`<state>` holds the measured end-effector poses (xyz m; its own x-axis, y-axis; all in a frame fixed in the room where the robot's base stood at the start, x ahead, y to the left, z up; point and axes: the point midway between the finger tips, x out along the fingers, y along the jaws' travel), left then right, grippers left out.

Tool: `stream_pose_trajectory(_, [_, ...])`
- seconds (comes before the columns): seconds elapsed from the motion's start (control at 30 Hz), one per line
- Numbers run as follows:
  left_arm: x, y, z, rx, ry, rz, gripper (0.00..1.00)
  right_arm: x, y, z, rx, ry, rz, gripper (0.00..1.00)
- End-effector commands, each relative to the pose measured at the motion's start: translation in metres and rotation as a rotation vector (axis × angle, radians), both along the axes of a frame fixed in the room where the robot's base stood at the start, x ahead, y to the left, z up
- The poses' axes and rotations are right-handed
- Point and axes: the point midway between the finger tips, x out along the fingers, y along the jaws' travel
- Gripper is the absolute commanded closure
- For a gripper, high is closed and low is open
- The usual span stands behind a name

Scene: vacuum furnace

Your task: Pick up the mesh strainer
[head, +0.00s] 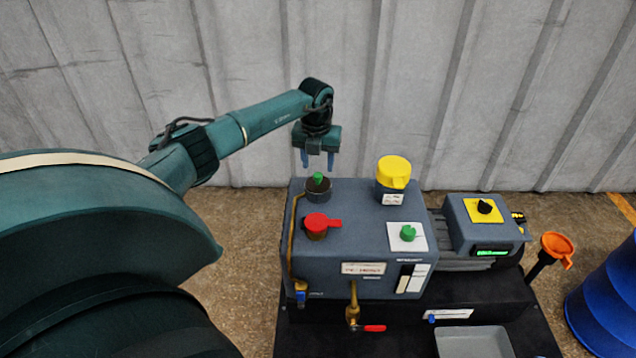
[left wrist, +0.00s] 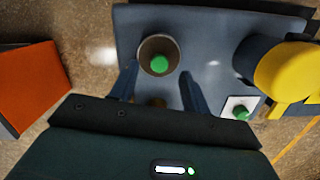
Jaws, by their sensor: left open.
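A round dark piece with a green knob on top, which looks like the mesh strainer (head: 318,188), sits at the back left of the grey unit's top. It also shows in the left wrist view (left wrist: 146,64), round-rimmed with the green knob in its middle. My left gripper (head: 318,161) is open and empty, pointing down above it. In the left wrist view the two fingers of my left gripper (left wrist: 160,88) appear on either side of the piece, apart from it. No mesh can be made out. My right gripper is out of view.
The grey unit (head: 345,210) also carries a yellow cap (head: 394,172), a red-handled cap (head: 318,224) and a green knob on a white plate (head: 407,234). To the right are a pump (head: 480,225), an orange funnel (head: 557,248) and a blue drum (head: 605,300). A wall stands behind.

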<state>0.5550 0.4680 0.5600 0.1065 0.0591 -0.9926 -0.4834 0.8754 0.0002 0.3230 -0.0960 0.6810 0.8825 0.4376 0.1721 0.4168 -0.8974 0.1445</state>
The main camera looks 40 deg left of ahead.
Motion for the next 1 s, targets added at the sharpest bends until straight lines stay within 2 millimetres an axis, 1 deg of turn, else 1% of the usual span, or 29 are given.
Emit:
stream_pose_trajectory(0.03, [-0.001, 0.000, -0.015, 0.000, 0.003, -0.001, 0.53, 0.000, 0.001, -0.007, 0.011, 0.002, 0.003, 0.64])
stream_pose_trajectory(0.17, [0.001, 0.000, -0.033, -0.002, 0.001, 0.000, 0.53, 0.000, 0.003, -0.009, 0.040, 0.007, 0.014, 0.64])
stream_pose_trajectory(0.3, [0.002, 0.001, -0.036, -0.002, 0.000, -0.001, 0.53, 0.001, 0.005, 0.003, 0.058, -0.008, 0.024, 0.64])
stream_pose_trajectory(0.43, [0.002, 0.001, -0.035, -0.001, 0.000, -0.001, 0.53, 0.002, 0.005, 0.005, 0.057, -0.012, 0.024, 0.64])
stream_pose_trajectory(0.47, [0.001, 0.001, -0.035, -0.001, 0.000, -0.001, 0.54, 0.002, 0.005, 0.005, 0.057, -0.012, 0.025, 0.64])
stream_pose_trajectory(1.0, [0.001, 0.001, -0.035, -0.001, 0.000, -0.001, 0.99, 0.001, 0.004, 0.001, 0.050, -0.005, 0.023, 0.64])
